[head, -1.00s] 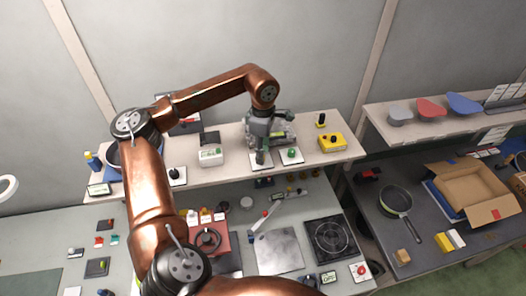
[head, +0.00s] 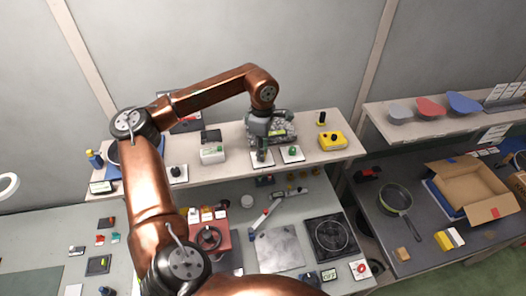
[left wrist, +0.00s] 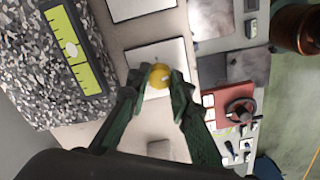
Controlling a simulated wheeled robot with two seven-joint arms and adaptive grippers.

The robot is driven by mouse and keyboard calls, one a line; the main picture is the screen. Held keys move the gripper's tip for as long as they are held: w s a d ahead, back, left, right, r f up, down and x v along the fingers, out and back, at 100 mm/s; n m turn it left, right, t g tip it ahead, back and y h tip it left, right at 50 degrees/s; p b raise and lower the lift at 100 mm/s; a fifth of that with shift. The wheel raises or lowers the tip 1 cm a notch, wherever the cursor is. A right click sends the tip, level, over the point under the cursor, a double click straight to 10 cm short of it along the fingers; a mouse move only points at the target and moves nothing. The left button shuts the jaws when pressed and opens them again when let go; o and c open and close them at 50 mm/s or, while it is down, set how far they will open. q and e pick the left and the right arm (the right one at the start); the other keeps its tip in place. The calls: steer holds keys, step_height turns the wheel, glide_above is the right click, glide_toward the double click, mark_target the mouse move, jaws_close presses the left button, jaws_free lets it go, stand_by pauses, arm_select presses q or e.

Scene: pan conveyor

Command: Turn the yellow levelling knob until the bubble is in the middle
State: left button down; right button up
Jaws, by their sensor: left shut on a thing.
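The yellow levelling knob (left wrist: 158,76) shows in the left wrist view between the green fingertips of my left gripper (left wrist: 157,84). The fingers are shut on it from both sides. Beside it, the speckled granite block (left wrist: 30,75) carries a dark level with a yellow-green vial (left wrist: 83,75). The pale oval bubble (left wrist: 71,50) appears close to the vial's middle; a small offset is hard to judge. In the head view my left gripper (head: 262,152) reaches down at the shelf beside the granite block (head: 283,129), and its fingers cover the knob. My right gripper is not seen.
On the shelf, a white box (head: 212,155) stands left of my gripper. A green-knobbed piece (head: 292,152) and a yellow box (head: 332,141) stand to the right. Below are a red device (head: 209,238), a metal plate (head: 280,249) and a hotplate (head: 331,237).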

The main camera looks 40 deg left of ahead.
arm_select(q)
steer(key=shift+n, duration=1.7)
steer(key=c, duration=1.7)
jaws_free()
steer(key=shift+c, duration=0.2)
step_height(320, 180, up, 12)
steer(key=shift+d, duration=0.1)
